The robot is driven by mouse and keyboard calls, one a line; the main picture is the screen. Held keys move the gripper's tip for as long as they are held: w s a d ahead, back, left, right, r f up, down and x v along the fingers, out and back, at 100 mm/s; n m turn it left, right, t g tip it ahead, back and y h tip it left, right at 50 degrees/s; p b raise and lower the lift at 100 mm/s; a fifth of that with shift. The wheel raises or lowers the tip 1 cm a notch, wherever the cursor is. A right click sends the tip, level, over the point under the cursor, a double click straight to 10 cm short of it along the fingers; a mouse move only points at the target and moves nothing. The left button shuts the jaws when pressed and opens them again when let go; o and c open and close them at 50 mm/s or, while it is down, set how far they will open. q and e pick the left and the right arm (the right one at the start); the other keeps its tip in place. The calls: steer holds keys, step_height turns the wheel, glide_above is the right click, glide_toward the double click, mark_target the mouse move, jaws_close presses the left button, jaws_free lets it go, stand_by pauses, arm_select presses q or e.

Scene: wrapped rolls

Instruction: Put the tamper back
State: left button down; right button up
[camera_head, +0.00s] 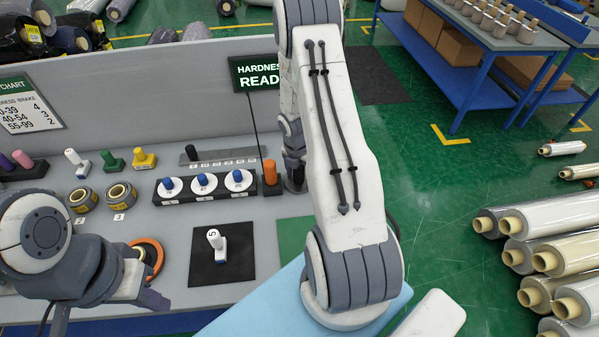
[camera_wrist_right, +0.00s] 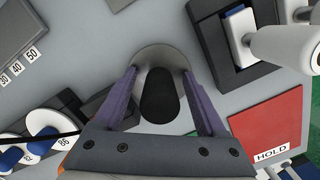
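In the right wrist view, a grey round-based piece with a dark upright middle (camera_wrist_right: 158,95) stands between the purple fingers of my right gripper (camera_wrist_right: 160,78). It may be the tamper; I cannot be sure. The fingers flank it closely, and whether they press on it is unclear. In the head view my right arm hides most of this spot; part of my right gripper (camera_head: 293,150) shows at the arm's left edge. My left gripper (camera_head: 150,298) hangs low at the left over the bench front; its finger opening is not clear.
A white-handled stamp (camera_head: 216,240) stands on a black mat (camera_head: 208,270). Dials (camera_head: 203,184) and an orange cylinder (camera_head: 269,172) stand behind it. Tape rolls (camera_head: 120,195) and coloured stamps (camera_head: 112,160) are at the left. A red HOLD plate (camera_wrist_right: 270,125) shows in the wrist view.

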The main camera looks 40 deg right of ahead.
steer(key=r, duration=0.7)
steer(key=a+r, duration=0.1)
steer(key=r, duration=0.3)
steer(key=shift+s+a, duration=0.1)
steer(key=shift+s, duration=0.15)
steer(key=shift+a+r, duration=0.15)
steer(key=shift+r, duration=0.55)
steer(key=s+a+r+m, duration=0.1)
steer(key=a+r+m, duration=0.25)
steer(key=a, duration=0.65)
steer(key=s+a+r+m, duration=0.25)
steer(key=a+r, duration=0.25)
steer(key=a, duration=0.4)
steer(key=s+a+r+m+y, duration=0.1)
steer(key=s+a+r+m, duration=0.1)
steer(key=s+a+m, duration=0.3)
steer(key=s+a+r+m+y, duration=0.1)
steer(key=s+a+m, duration=0.3)
steer(key=s+a, duration=0.4)
steer(key=s+r, duration=0.1)
steer(key=s, duration=0.3)
steer(key=shift+s+a+r+m+g, duration=0.25)
steer(key=shift+a+r+m+g, duration=0.05)
steer(key=shift+a+r+m, duration=0.1)
